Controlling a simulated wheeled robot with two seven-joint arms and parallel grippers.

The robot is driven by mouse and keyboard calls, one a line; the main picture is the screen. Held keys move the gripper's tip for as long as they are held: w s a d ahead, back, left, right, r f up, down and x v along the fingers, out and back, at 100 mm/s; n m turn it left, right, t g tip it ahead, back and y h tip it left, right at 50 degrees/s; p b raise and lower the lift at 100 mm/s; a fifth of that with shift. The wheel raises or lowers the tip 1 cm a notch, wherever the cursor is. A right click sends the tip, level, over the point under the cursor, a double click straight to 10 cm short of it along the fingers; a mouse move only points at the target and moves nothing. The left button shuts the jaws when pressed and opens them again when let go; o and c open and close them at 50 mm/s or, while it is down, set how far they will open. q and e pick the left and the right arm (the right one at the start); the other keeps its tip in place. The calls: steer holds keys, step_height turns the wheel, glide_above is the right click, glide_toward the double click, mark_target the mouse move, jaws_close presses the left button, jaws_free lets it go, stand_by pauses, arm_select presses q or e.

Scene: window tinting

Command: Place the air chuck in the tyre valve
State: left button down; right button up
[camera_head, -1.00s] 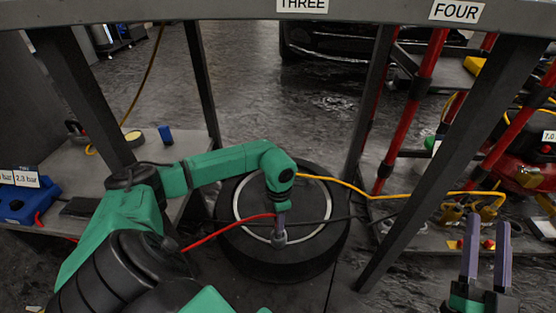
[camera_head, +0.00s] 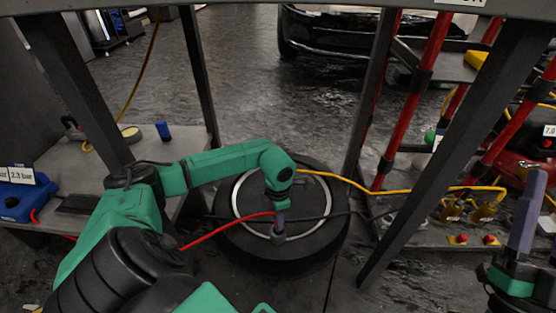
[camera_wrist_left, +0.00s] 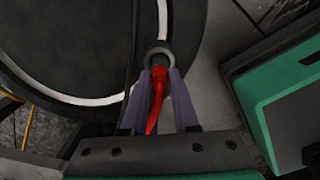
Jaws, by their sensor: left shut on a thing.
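My left gripper (camera_head: 280,216) points down over the tyre (camera_head: 250,258), which lies flat on the floor. It is shut on the air chuck (camera_wrist_left: 158,52), whose grey round head sits just beyond the purple fingertips in the left wrist view. A red hose (camera_head: 225,229) runs from it to the left. The chuck's head is over the light rim ring, near its front edge. The tyre valve is hidden, so I cannot tell whether the chuck is on it. My right gripper (camera_head: 524,215) is at the lower right, seen edge-on and away from the tyre.
A blue inflator (camera_head: 25,203) labelled 2.3 bar stands at the left on a grey bench. Dark posts (camera_head: 450,150) frame the tyre. A yellow hose (camera_head: 390,194) crosses behind it to the right. Red pipes and brass fittings (camera_head: 485,211) are at the right.

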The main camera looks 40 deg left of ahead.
steer(key=shift+r, duration=0.15)
arm_select(q)
steer(key=c, duration=0.8)
jaws_free()
steer(key=shift+c, duration=0.2)
steer(key=shift+o, duration=0.8)
arm_select(e)
steer(key=shift+s+d+r, duration=0.1)
steer(key=shift+s+r, duration=0.1)
steer(key=shift+r, duration=0.1)
